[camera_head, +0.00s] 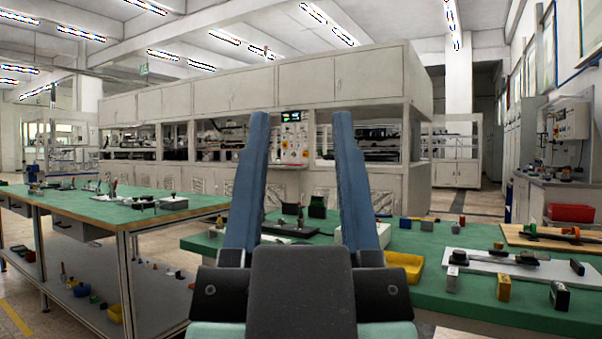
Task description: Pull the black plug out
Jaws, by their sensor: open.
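My gripper (301,115) is in the middle of the view, its two long blue fingers pointing up and well apart. It is open, and nothing is held between the fingers. I cannot make out for certain which thing is the black plug. A small dark piece (458,257) stands at the left end of a white board (490,263) on the right part of the green table. Other dark pieces lie along that board. A second board (283,231) with dark parts lies behind my gripper, partly hidden by the fingers. No dark piece touches my gripper.
The green table (420,287) holds a yellow bin (405,266), a yellow block (503,287), a dark block (560,296) and a wooden board (560,241). Another green workbench (80,208) stands at left, with a floor gap between. White cabinets (375,75) fill the back.

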